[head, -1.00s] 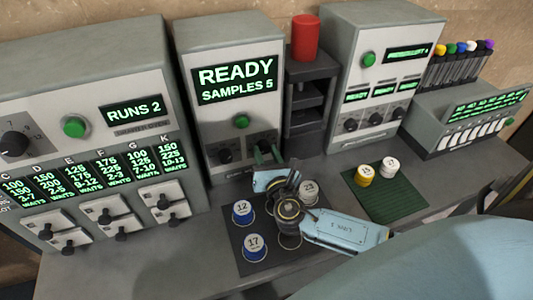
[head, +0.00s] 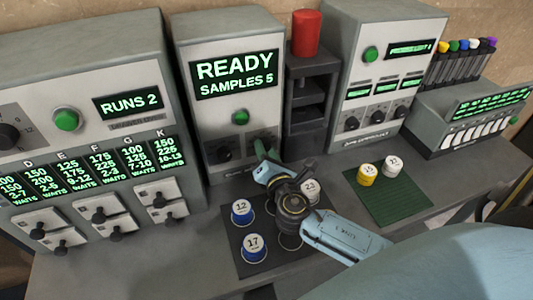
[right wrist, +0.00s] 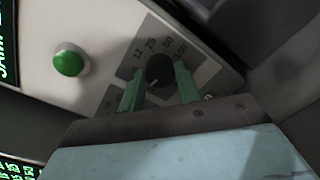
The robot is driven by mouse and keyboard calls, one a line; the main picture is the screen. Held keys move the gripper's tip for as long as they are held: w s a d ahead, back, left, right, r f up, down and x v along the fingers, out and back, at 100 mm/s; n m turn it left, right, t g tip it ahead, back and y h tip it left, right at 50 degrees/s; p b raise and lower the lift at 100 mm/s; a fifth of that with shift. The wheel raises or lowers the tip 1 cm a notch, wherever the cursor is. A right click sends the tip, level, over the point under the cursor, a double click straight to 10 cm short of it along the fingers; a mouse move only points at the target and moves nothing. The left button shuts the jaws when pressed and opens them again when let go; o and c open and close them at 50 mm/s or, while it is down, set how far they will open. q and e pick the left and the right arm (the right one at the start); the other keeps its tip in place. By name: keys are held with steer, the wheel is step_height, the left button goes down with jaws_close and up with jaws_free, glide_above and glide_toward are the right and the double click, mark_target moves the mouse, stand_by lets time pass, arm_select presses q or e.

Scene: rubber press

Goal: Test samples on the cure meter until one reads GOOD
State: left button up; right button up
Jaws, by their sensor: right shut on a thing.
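The meter (head: 236,97) in the middle of the head view reads READY, SAMPLES 5. It has a green button (head: 240,118) and two dials below. My right gripper (head: 263,148) is at its right dial. In the right wrist view, the green fingers (right wrist: 160,78) are shut on a dark knob (right wrist: 160,68) with numbers around it. Blue samples 12 (head: 242,212) and 17 (head: 253,247) and a white sample 23 (head: 310,190) stand on a dark mat (head: 240,268). My arm covers part of this mat. My left gripper is out of view.
A machine reading RUNS 2 (head: 127,106) stands left. A red cylinder (head: 305,33) tops a dark rack (head: 311,68). A yellow sample (head: 367,174) and a white sample (head: 393,166) stand on a green mat (head: 405,205). Two more machines (head: 425,22) (head: 487,85) stand right.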

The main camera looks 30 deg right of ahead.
steer(key=shift+m, duration=0.4)
steer(key=o, duration=1)
steer(key=shift+s, duration=0.1)
steer(key=b+v, duration=0.2)
steer(key=v, duration=1.1)
steer(key=shift+s, duration=0.15)
